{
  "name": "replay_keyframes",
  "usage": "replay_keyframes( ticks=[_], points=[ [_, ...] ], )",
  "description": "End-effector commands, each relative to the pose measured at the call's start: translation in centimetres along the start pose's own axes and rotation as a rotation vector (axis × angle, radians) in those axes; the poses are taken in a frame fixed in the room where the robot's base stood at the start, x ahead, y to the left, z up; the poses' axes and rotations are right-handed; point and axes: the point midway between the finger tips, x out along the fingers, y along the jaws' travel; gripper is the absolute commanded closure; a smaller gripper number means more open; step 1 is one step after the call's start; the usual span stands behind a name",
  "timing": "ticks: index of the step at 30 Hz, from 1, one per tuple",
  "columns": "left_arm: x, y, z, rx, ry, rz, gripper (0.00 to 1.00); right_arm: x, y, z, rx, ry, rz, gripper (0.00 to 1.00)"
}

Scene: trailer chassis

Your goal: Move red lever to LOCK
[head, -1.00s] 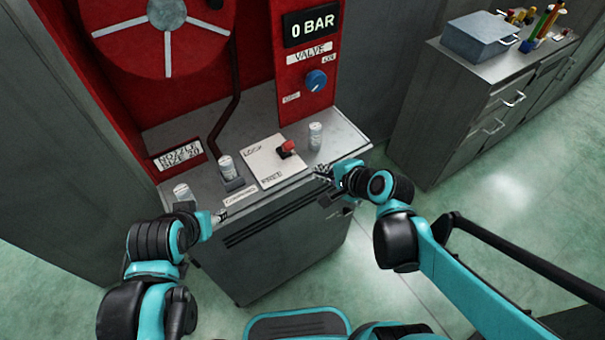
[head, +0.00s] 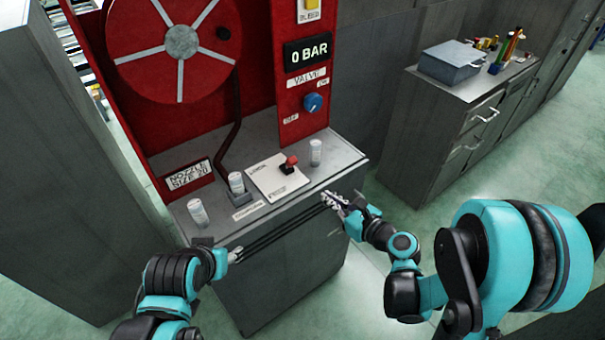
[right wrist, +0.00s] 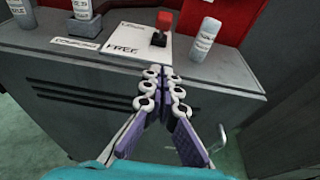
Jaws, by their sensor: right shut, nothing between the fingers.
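The red lever (head: 289,161) stands on a white plate (head: 270,186) on top of the grey cabinet. The plate has LOCK printed at its far edge and FREE at its near edge. In the right wrist view the red lever (right wrist: 163,20) is at the plate's right side, beyond my fingertips. My right gripper (head: 330,198) is shut and empty, in front of the cabinet's front edge, apart from the lever. It also shows in the right wrist view (right wrist: 162,74). My left gripper (head: 236,255) is at the cabinet's front left; its fingers are too small to read.
White cans stand on the cabinet top, one right of the plate (head: 316,152) and others to its left (head: 236,182). A red hose reel panel (head: 305,115) with a blue valve knob (head: 313,102) rises behind. A side cabinet (head: 440,120) stands at the right.

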Motion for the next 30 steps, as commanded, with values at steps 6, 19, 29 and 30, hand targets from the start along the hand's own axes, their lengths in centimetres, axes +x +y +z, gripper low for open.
replay_keyframes(
  ticks=[6, 19, 29, 30],
  points=[
    [0.1, 0.0, 0.1, 0.0, 0.0, 0.0, 0.48, 1.2, 0.0, 0.0, -0.003, 0.001, 0.002, 1.0],
    [1.5, 0.0, 1.1, 0.0, 0.0, 0.0, 0.48, 9.9, 0.1, -0.2, -0.004, 0.001, 0.003, 1.0],
    [1.7, 0.0, 1.2, 0.0, 0.0, 0.0, 0.48, 12.7, 0.1, 2.6, -0.004, 0.001, 0.001, 1.0],
    [1.7, 0.0, 1.2, 0.0, 0.0, 0.0, 0.48, 12.8, 0.0, 2.7, -0.003, 0.001, 0.0, 1.0]
  ],
)
